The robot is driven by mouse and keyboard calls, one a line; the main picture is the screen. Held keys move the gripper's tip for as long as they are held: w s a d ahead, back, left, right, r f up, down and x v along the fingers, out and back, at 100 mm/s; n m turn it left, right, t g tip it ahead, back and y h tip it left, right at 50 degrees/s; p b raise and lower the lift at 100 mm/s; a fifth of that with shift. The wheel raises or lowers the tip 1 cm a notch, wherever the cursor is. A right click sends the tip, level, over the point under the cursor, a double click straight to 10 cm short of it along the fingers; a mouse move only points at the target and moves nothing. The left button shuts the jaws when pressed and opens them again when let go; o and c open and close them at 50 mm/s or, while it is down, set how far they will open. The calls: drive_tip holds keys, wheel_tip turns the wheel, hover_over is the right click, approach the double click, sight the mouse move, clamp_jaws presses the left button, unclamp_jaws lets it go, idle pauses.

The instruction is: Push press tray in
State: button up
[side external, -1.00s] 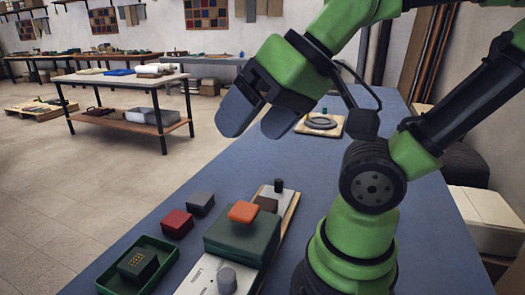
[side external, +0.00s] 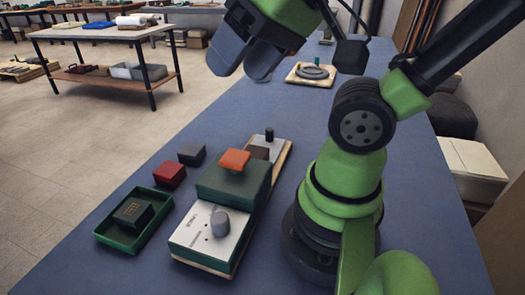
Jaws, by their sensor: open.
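The press (side external: 233,190) stands on the blue tabletop, a dark green block with an orange square pad (side external: 235,161) on top. A pale plate (side external: 205,232) with a grey round knob (side external: 219,223) extends from the block's near side. I cannot tell for certain whether this plate is the press tray. A wooden strip with a black peg (side external: 269,134) extends from the far side. A separate shallow green tray (side external: 159,223) lies to the left, holding a dark block (side external: 133,213) with gold markings. My gripper (side external: 243,67) is open and empty, above and apart from the press.
A red block (side external: 169,175) and a dark grey block (side external: 192,154) sit left of the press. A light board with a grey ring (side external: 312,73) lies farther back. My arm's base stands close to the press's right. The tabletop's left front is clear.

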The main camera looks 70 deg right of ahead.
drive_tip(key=w+d+m, duration=0.1)
drive_tip(key=w+d, duration=0.1)
drive_tip(key=w+d+f+m+g+h, duration=0.1)
drive_tip(key=w+d, duration=0.1)
drive_tip(key=d, duration=0.1)
drive_tip(key=w+d+m+g+h, duration=0.1)
drive_tip(key=w+d+m, duration=0.1)
drive_tip(key=shift+w+d+f, duration=0.3)
drive_tip(key=shift+f, duration=0.1)
drive_tip(key=shift+c, duration=0.6)
drive_tip(key=m+g, duration=0.5)
drive_tip(key=m, duration=0.3)
hover_over(269, 129)
wheel_tip(269, 129, down, 16)
drive_tip(key=shift+a+r, duration=0.1)
drive_tip(key=shift+s+f, duration=0.1)
drive_tip(key=shift+f, duration=0.2)
wheel_tip(269, 129, down, 10)
drive_tip(key=shift+r, duration=0.25)
clamp_jaws()
